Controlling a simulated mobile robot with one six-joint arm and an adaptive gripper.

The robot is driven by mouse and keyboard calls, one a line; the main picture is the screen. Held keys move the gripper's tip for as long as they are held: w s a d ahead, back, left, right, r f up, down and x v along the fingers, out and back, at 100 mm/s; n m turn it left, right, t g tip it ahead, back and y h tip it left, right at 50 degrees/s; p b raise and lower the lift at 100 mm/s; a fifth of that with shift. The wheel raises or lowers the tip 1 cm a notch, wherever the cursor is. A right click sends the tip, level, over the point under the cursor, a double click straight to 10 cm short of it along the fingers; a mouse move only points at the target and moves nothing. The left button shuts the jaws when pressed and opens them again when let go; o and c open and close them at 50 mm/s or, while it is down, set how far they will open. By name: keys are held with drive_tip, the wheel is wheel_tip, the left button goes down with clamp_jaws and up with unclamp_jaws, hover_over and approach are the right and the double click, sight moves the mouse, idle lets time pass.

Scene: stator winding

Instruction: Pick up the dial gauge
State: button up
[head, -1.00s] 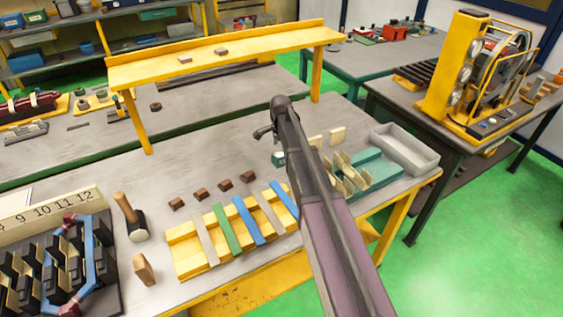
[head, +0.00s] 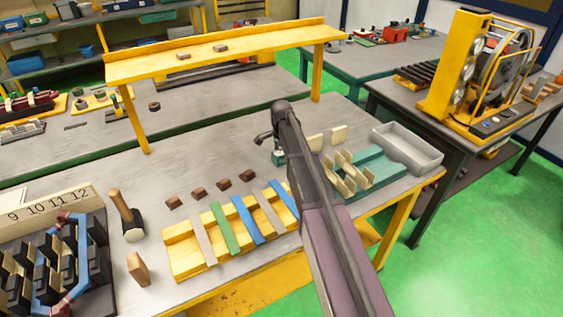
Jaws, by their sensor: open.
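My arm reaches up from the bottom over the grey bench. My gripper (head: 266,138) shows only as a small dark shape at the left of the arm's far end, and is partly hidden by the arm. It is open. A small pale and teal item (head: 278,157) is on the bench just below it, partly behind the arm. I cannot tell whether this is the dial gauge, or whether the gripper touches it. No other dial gauge can be made out clearly.
A yellow slotted block (head: 185,262) with coloured strips lies left of my arm, with brown blocks (head: 223,184) behind it. A teal tray (head: 385,172) with tan pieces and a grey bin (head: 425,160) stand right. A hammer (head: 133,225) stands left. A yellow shelf (head: 230,58) spans the back.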

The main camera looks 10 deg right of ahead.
drive_tip(key=shift+f+b, duration=0.6)
drive_tip(key=shift+f, duration=0.3)
drive_tip(key=c, duration=1.2)
